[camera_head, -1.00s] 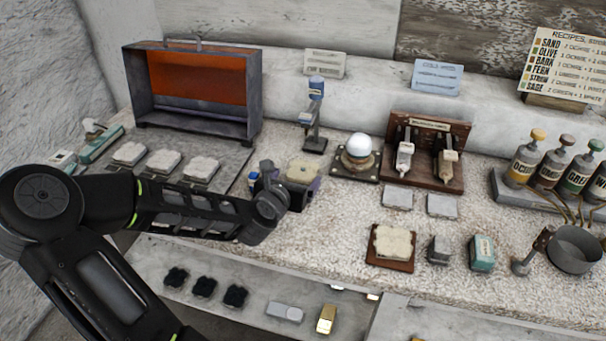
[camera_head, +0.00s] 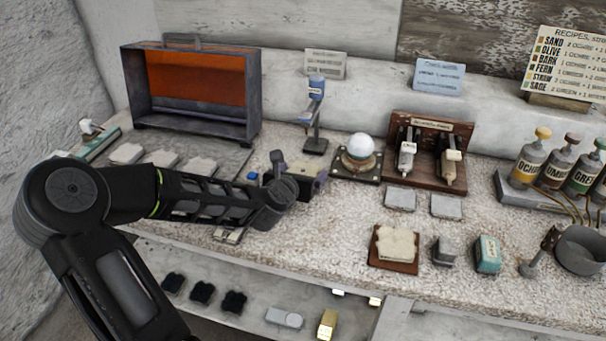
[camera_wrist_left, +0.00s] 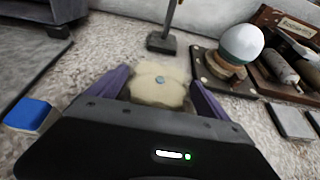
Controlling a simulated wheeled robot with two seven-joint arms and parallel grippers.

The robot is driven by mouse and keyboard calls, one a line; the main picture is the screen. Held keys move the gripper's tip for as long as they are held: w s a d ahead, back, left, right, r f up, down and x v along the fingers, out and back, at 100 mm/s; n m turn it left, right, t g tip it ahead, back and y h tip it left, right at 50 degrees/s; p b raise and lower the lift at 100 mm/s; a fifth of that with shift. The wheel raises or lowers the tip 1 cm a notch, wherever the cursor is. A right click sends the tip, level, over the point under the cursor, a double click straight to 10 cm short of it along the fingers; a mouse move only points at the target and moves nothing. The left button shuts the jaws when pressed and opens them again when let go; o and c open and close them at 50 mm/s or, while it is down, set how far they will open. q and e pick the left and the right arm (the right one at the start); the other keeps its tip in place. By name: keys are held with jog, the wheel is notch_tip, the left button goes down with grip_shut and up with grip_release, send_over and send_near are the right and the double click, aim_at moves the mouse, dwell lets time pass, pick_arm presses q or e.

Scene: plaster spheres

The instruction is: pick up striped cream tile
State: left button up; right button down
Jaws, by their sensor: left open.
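In the head view the tile (camera_head: 303,167) is partly hidden behind my left gripper (camera_head: 297,181). Another cream tile (camera_head: 396,243) sits on a brown board at the front right. My right gripper is not in view.
A lamp-like white globe (camera_head: 361,147) on a dark base and a blue-topped stand (camera_head: 316,115) are close behind the gripper. Several pale tiles lie on a grey slab at left, before an orange-fronted box (camera_head: 195,85). A blue block (camera_wrist_left: 28,115) is left of the gripper.

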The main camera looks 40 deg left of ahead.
pick_arm(q)
jog(key=shift+c, duration=0.2)
jog(key=c, duration=1.7)
